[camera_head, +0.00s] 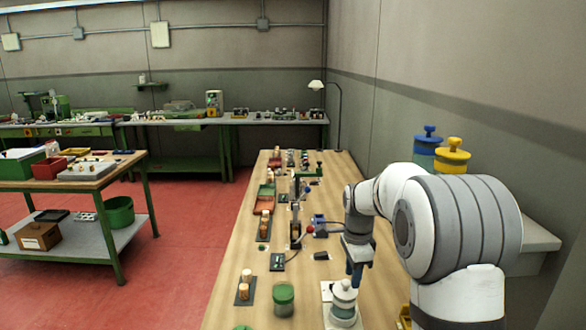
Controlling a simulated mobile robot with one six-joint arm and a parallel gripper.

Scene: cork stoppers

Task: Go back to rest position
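My gripper (355,272) hangs from my white arm over the right side of the long wooden bench, pointing down. Two cork-coloured stoppers (247,275) stand on a dark strip (254,292) at the left edge of the bench. More cork-coloured pieces (264,226) stand on another dark holder farther back.
A green-lidded jar (284,295) stands at the bench front. Small devices and a red tray (264,206) line the bench (240,317) farther back. Blue and yellow canisters (453,158) stand behind my arm near the right wall. Red floor (190,220) is open at the left.

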